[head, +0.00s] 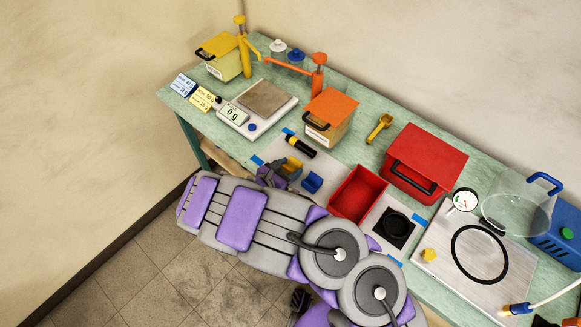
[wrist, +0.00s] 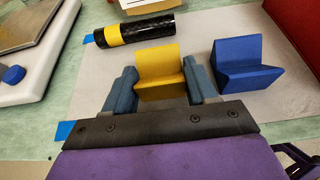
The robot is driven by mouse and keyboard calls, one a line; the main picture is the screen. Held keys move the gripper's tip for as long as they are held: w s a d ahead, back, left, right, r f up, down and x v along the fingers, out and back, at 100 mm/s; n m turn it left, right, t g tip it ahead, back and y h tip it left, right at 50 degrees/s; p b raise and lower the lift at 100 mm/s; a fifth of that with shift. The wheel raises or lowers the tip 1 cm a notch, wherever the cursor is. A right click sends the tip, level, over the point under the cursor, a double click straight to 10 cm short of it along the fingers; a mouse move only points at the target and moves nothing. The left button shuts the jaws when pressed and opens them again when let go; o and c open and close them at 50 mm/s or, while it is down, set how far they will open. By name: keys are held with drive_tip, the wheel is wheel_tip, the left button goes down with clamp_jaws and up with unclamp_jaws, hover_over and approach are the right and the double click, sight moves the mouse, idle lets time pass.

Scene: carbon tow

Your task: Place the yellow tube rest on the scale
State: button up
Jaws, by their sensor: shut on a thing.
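The yellow tube rest (wrist: 160,66) is a small V-shaped block. My gripper (wrist: 163,86) is shut on it, with one blue-grey finger on each side; whether it touches the mat below cannot be told. In the head view the yellow rest (head: 291,165) shows at the end of my arm, and my gripper (head: 277,174) is partly hidden behind my arm. The scale (head: 259,110) stands toward the back left, with a bare square metal plate and a display reading 0 g. Its edge also shows at the upper left of the wrist view (wrist: 50,55).
A blue tube rest (wrist: 245,66) stands just right of my gripper. A black tube with a yellow band (wrist: 133,30) lies behind it on the grey mat (wrist: 205,25). A red open bin (head: 357,194) and orange-lidded box (head: 329,113) stand nearby. Yellow cards (head: 201,99) stand left of the scale.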

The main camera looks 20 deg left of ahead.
drive_tip(key=shift+r, duration=0.45)
drive_tip(key=r, duration=0.1)
drive_tip(key=r+p, duration=0.1)
drive_tip(key=r, duration=0.1)
drive_tip(key=shift+s+a, duration=0.15)
drive_tip(key=shift+s, duration=0.1)
drive_tip(key=s+r+p, duration=0.1)
drive_tip(key=s+p, duration=0.2)
drive_tip(key=s, duration=1.3)
wheel_tip(320, 180, up, 8)
hover_over(287, 168)
drive_tip(key=s+d, duration=0.2)
drive_tip(key=s, duration=0.1)
drive_tip(key=w+d+r, duration=0.6)
drive_tip(key=w+r, duration=0.1)
drive_tip(key=w, duration=0.2)
drive_tip(key=w+d+r+b, duration=0.1)
drive_tip(key=w+d+r, duration=0.2)
drive_tip(key=d+r, duration=0.5)
drive_tip(key=w+d+r+n+y+b, duration=0.1)
drive_tip(key=w+d+r, duration=0.3)
drive_tip(key=d, duration=1.2)
wheel_tip(287, 168, up, 4)
drive_tip(key=shift+r, duration=0.2)
